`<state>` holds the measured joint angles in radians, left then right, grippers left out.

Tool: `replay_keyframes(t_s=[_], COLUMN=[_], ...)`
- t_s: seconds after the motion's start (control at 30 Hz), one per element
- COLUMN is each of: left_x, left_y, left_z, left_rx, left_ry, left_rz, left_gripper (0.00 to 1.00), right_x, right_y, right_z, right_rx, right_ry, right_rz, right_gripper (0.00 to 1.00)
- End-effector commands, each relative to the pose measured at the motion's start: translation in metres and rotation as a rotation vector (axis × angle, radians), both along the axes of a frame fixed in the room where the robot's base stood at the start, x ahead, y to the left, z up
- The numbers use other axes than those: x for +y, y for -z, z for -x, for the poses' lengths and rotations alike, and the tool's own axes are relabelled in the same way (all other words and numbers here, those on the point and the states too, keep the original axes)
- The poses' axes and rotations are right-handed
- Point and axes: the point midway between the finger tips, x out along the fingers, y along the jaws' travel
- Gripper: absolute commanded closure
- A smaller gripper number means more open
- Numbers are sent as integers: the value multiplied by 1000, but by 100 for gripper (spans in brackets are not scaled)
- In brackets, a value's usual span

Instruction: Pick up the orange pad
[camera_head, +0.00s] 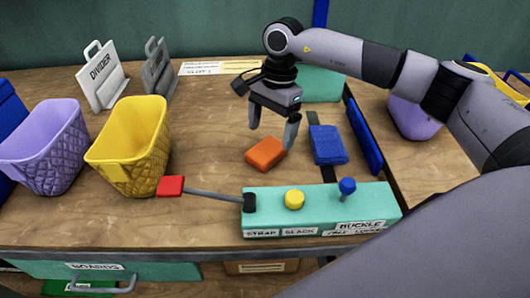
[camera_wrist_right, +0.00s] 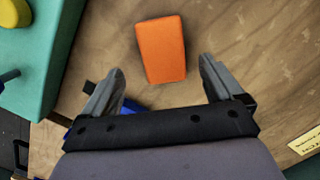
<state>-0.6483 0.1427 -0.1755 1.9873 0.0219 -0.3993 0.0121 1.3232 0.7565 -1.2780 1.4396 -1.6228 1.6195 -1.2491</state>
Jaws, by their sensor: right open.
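The orange pad (camera_head: 265,154) lies flat on the wooden table in the head view, left of the blue pad (camera_head: 328,145). My right gripper (camera_head: 271,133) is above and just behind the orange pad, pointing down, with its fingers spread and nothing between them. In the right wrist view the orange pad (camera_wrist_right: 162,49) lies beyond the open fingertips of my right gripper (camera_wrist_right: 157,75), roughly centred between them. It is not touching them as far as I can tell. My left gripper is in neither view.
A teal press base (camera_head: 325,208) with a red-ended lever (camera_head: 171,186), yellow button (camera_head: 294,199) and blue knob (camera_head: 347,187) stands in front. A yellow basket (camera_head: 133,143) and purple basket (camera_head: 45,150) stand left. White divider (camera_head: 102,77) is behind. Table between yellow basket and pad is clear.

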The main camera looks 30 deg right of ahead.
Motion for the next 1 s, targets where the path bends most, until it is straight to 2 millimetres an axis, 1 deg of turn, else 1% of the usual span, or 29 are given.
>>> replay_keyframes(t_s=[0.2, 0.3, 0.4, 0.6, 0.63, 0.67, 0.7, 0.77, 0.8, 0.87, 0.9, 1.0], left_x=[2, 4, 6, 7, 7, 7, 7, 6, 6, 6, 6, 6], left_y=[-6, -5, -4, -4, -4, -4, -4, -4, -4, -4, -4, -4], left_z=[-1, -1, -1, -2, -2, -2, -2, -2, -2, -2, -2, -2], left_rx=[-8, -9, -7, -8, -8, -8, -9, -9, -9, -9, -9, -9], left_ry=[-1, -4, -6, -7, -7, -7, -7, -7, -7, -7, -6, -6], left_rz=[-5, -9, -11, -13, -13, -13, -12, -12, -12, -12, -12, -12], left_gripper=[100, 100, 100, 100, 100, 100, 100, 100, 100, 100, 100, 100], right_x=[6, 8, 9, 9, 9, 9, 9, 9, 9, 9, 9, 9], right_y=[31, 44, 50, 51, 51, 51, 51, 51, 51, 51, 51, 51], right_z=[-1, -1, -1, -1, -1, -1, -1, -1, -1, -1, -1, -1], right_rx=[5, 2, 0, -1, -1, -1, -1, -1, -1, -1, -1, -1], right_ry=[-2, -1, -1, 0, 0, 0, 0, 0, 0, 0, 0, 0], right_rz=[1, 1, -1, 0, 0, 0, 0, -1, -1, -1, -1, -1], right_gripper=[6, 6, 6, 6, 10, 19, 32, 52, 65, 66, 70, 70])
